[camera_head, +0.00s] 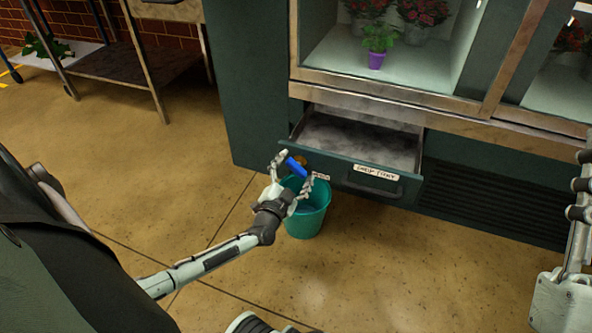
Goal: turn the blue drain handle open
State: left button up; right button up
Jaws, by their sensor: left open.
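The blue drain handle (296,169) sits at the left front corner of a pulled-out drawer labelled as a drip tray (355,135). A brass-coloured part shows just behind the handle. My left gripper (300,167) is open, with one finger on each side of the blue handle. I cannot tell whether the fingers touch it. A teal bucket (313,217) stands on the floor below the handle, partly hidden by my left gripper. Part of my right gripper (579,190) shows at the right edge, cut off by the frame.
A green display cabinet (258,80) holds potted flowers behind glass, with a purple pot (376,60) among them. A dark pull handle (374,188) sticks out of the drawer front. A metal cart (130,62) stands at the back left. The floor on the left is clear.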

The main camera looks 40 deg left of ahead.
pick_arm(q)
jog(key=c, duration=1.2)
jog(key=shift+n, duration=0.3)
pick_arm(e)
jog(key=shift+w, duration=0.1)
pick_arm(q)
jog(key=shift+n+p, duration=0.4)
jog(key=shift+n, duration=0.5)
jog(key=n, duration=0.3)
jog(key=shift+n, duration=1.5)
pick_arm(e)
jog(key=shift+w+a+f+g, duration=0.25)
jog(key=shift+w+f+g, duration=0.05)
jog(key=shift+f+g, duration=0.25)
jog(key=shift+w+a+f+g, duration=0.25)
jog(key=shift+f+g, duration=0.2)
jog(key=shift+g, duration=0.1)
jog(key=shift+d, duration=0.1)
pick_arm(q)
jog(key=o, duration=1.2)
